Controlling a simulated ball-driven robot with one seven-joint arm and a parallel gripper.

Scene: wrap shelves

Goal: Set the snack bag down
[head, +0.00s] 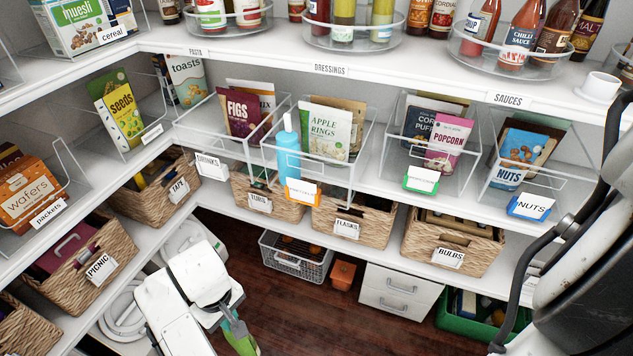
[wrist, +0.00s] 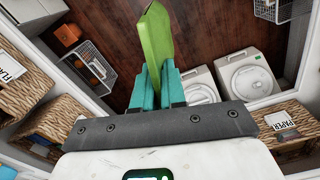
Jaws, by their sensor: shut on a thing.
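My gripper (head: 227,312) is low at the front left of the head view, below the shelves. It is shut on a green snack bag (head: 240,336), held over the dark floor. In the wrist view my teal fingers (wrist: 155,76) pinch the snack bag (wrist: 153,38), which shows nearly edge-on; its print is hidden. Nothing is seen under the bag touching it. Clear bins on the middle shelf hold a figs bag (head: 241,112), an apple rings bag (head: 325,130), a popcorn bag (head: 448,142) and a nuts bag (head: 520,155).
A blue bottle (head: 288,156) stands between the figs and apple rings bins. Labelled baskets (head: 352,226) fill the lower shelf. The upper shelf (head: 400,80) carries bottle turntables and overhangs the bins. A white drawer unit (head: 398,290) and a wire basket (head: 296,262) stand on the floor.

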